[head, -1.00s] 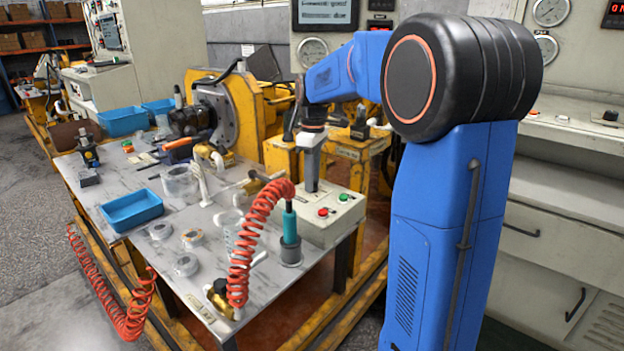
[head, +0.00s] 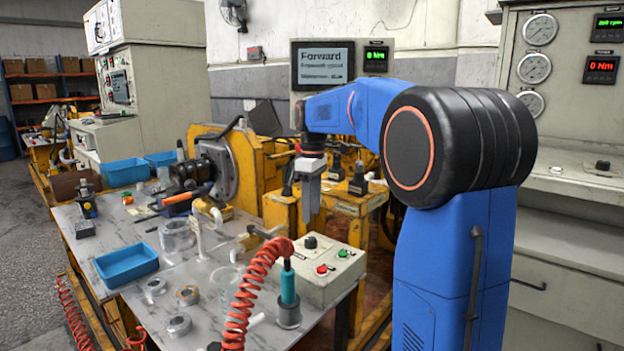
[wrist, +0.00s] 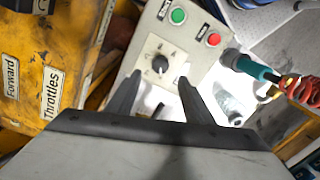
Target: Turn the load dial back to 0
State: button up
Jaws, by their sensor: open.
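A black knob (head: 310,241) sits on the grey control box (head: 339,277) at the table's right corner. It also shows in the wrist view (wrist: 159,64), round with a small white mark. Its lettering is too small to read, so I cannot tell whether it is the load dial. A similar black knob (head: 602,165) is on the right console. My gripper (head: 307,220) points down above the box, apart from the knob. In the wrist view its open fingers (wrist: 157,82) lie either side of the knob's line, with nothing between them.
The box carries a red button (head: 322,269) and a green button (head: 343,253). A teal tool (head: 288,284) with a coiled red hose (head: 250,302) stands close beside it. The wall screen (head: 323,66) reads "Forward"; red (head: 601,66) and green (head: 376,55) displays read 0 Nm.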

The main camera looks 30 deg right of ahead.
notch_tip(320, 180, up, 9)
jog(key=shift+w+d, duration=0.15)
jog(key=shift+d, duration=0.05)
dwell(0.6)
jog(key=s+a+f+m+t, duration=0.15)
jog(key=s+a+f, duration=0.25)
jog(key=s, duration=0.5)
jog(key=s+a+f+m+t, duration=0.1)
jog(key=s+a+f+m, duration=0.25)
jog(key=s, duration=0.55)
jog(key=s+a+f+m+t, duration=0.2)
jog(key=s+f+m, duration=0.1)
jog(key=s+f, duration=1.2)
jog(key=shift+a+f+t, duration=0.2)
jog(key=shift+a+t, duration=0.15)
jog(key=shift+a, duration=0.05)
